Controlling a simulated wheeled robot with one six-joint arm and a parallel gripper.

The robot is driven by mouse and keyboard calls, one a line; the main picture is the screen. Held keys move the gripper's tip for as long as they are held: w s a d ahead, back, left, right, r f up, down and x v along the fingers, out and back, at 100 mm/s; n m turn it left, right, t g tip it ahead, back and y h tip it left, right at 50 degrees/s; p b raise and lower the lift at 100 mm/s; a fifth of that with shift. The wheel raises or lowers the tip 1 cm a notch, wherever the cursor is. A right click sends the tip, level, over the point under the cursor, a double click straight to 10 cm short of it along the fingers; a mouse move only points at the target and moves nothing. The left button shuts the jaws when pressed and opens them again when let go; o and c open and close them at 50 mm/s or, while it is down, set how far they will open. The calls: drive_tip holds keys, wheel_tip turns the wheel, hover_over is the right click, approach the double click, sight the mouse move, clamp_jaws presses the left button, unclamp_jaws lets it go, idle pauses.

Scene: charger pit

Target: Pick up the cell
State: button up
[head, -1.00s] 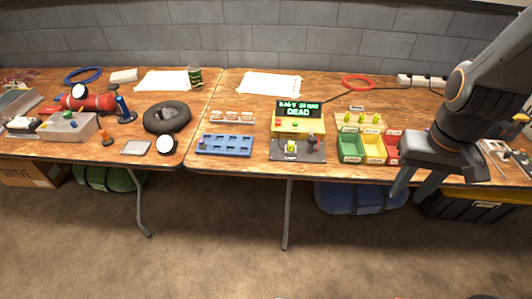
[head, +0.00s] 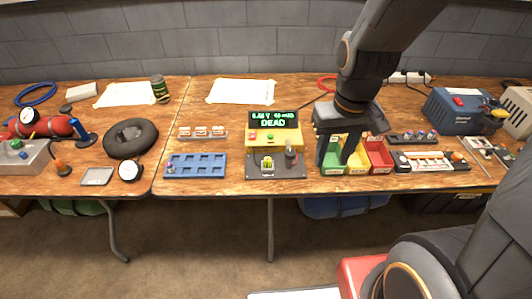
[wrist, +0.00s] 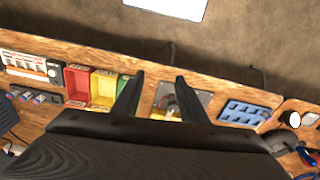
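A small yellow-green cell (head: 267,167) sits on the dark front plate of the yellow tester (head: 262,139), left of a dark knob (head: 291,156). The tester's screen reads DEAD. My gripper (head: 334,163) is open and points down over the coloured bins, right of the tester and apart from the cell. In the wrist view, the two fingers of my gripper (wrist: 160,77) are spread with nothing held. The tester plate (wrist: 196,98) shows partly behind the right finger; I cannot make out the cell clearly there.
Green, yellow and red bins (head: 380,158) stand under and beside my gripper. A blue slotted tray (head: 196,172) lies left of the tester, with a labelled rack (head: 203,133) behind it. A blue box (head: 462,112) stands at the right. The table's front edge is close to the tester.

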drive_tip(key=w+a+f+n+p, duration=0.2)
drive_tip(key=w+a+n, duration=0.2)
drive_tip(key=w+a, duration=0.3)
drive_tip(key=n+y+p, duration=0.1)
drive_tip(key=n+p, duration=0.1)
drive_tip(key=n, duration=0.2)
approach(268, 159)
drive_tip(key=shift+w+a+f+p, duration=0.15)
drive_tip(key=shift+f+p, duration=0.1)
drive_tip(key=shift+f, duration=1.1)
drive_tip(key=shift+w+a+f+p, duration=0.15)
drive_tip(key=shift+f+p, duration=0.1)
drive_tip(key=shift+f, duration=1.1)
drive_tip(key=shift+w+a+f+p, duration=0.15)
drive_tip(key=shift+f+p, duration=0.1)
drive_tip(key=shift+f, duration=1.1)
drive_tip(key=shift+s, duration=0.1)
clamp_jaws()
